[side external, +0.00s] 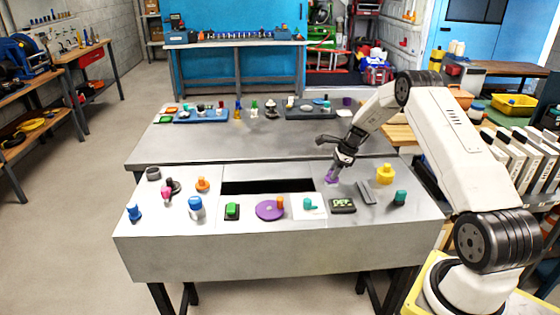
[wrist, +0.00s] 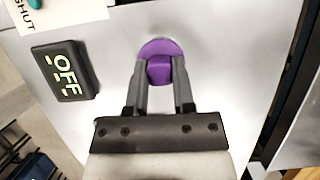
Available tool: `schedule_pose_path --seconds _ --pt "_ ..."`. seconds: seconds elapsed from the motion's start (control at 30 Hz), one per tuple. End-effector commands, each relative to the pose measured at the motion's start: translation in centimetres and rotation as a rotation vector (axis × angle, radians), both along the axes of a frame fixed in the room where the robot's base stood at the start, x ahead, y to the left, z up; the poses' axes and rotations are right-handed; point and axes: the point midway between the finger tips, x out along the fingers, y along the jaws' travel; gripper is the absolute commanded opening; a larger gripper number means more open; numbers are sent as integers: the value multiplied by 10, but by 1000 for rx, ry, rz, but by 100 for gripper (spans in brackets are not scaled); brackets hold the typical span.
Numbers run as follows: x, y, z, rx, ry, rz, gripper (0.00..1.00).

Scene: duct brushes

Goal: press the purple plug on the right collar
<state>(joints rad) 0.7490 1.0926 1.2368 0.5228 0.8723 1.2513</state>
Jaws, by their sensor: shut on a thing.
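A purple plug (wrist: 159,72) is between the two fingers of my gripper (wrist: 160,62) in the wrist view, and the fingers are shut on it. A round purple disc (wrist: 158,47) shows behind and around the plug; I cannot tell whether it is the plug's own flange or the collar. In the side external view the purple piece (side external: 331,178) is at the tip of my gripper (side external: 337,170), low over the grey bench, right of the dark slot. The plug's underside and any gap below it are hidden.
An OFF sign (side external: 342,205), a grey bar (side external: 367,192), a yellow piece (side external: 386,173) and a teal knob (side external: 400,198) are nearby. A dark slot (side external: 268,187) lies left. A purple disc with an orange knob (side external: 268,211) sits at the front.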

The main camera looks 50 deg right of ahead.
Motion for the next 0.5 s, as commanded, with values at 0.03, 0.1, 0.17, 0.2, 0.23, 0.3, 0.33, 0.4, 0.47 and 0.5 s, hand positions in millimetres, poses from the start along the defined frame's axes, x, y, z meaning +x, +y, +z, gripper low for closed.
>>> schedule_pose_path --seconds 0.03,0.1,0.17,0.2,0.23,0.3,0.33,0.4,0.47,0.5 --pt "0 0 0 0 0 0 0" --pt "0 0 0 0 0 0 0" --pt "0 0 0 0 0 0 0" --pt "0 0 0 0 0 0 0" --pt "0 0 0 0 0 0 0" --pt "0 0 0 0 0 0 0" --pt "0 0 0 0 0 0 0" --pt "0 0 0 0 0 0 0" --pt "0 0 0 0 0 0 40" --pt "0 0 0 0 0 0 53"
